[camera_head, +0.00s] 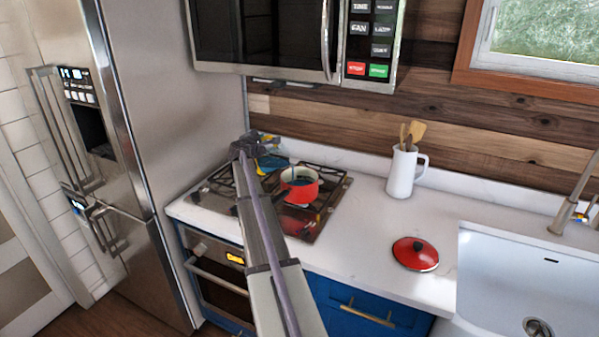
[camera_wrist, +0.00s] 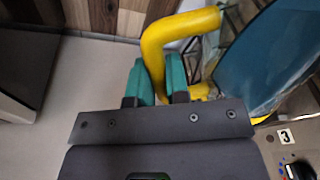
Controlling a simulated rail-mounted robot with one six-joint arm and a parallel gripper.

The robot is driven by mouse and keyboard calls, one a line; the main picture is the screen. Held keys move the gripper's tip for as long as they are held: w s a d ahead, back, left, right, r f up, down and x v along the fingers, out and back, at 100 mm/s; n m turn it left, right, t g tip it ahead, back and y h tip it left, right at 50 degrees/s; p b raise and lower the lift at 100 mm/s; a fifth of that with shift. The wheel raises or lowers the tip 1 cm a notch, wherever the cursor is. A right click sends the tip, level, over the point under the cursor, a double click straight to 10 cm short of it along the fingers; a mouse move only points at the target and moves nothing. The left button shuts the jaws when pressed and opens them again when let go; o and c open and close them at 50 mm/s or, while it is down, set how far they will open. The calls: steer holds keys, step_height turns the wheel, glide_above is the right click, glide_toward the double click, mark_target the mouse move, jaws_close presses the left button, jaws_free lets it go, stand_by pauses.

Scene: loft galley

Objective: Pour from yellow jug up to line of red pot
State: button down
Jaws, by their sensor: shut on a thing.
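The yellow jug (camera_head: 268,163) is held up over the back of the stove, just left of the red pot, partly hidden by my arm. Its yellow handle (camera_wrist: 155,50) shows in the wrist view between the green fingertips of my gripper (camera_wrist: 157,82). My gripper also shows in the head view (camera_head: 259,147), shut on the jug. A blue-teal surface (camera_wrist: 265,50) shows beside the handle; the jug's exact tilt is hard to tell. The red pot (camera_head: 301,191) stands uncovered on the stove, with something dark blue inside. Its line cannot be made out.
A red lid (camera_head: 415,254) lies on the white counter. A white pitcher with wooden utensils (camera_head: 404,173) stands behind it. The sink (camera_head: 520,260) is at right. The microwave (camera_head: 270,40) hangs above the stove, and the fridge (camera_head: 180,130) stands at left.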

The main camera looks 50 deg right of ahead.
steer(key=shift+r, duration=0.1)
stand_by(0.3)
steer(key=w+f+n+b, duration=0.2)
steer(key=b, duration=0.1)
steer(key=w+a+f+n+b, duration=0.1)
steer(key=f+b, duration=0.1)
steer(key=shift+f+g+h, duration=0.1)
steer(key=shift+g+h, duration=0.2)
steer(key=shift+h, duration=0.1)
steer(key=w+a+f+n+h+b, duration=0.1)
steer(key=w+a+f+n+b, duration=0.1)
steer(key=w+f+n+b, duration=0.25)
steer(key=w+a+f+n+h+b, duration=0.1)
steer(key=f+n+b, duration=0.3)
steer(key=f+b, duration=0.3)
step_height(320, 180, up, 7)
steer(key=p, duration=0.5)
steer(key=shift+g, duration=0.3)
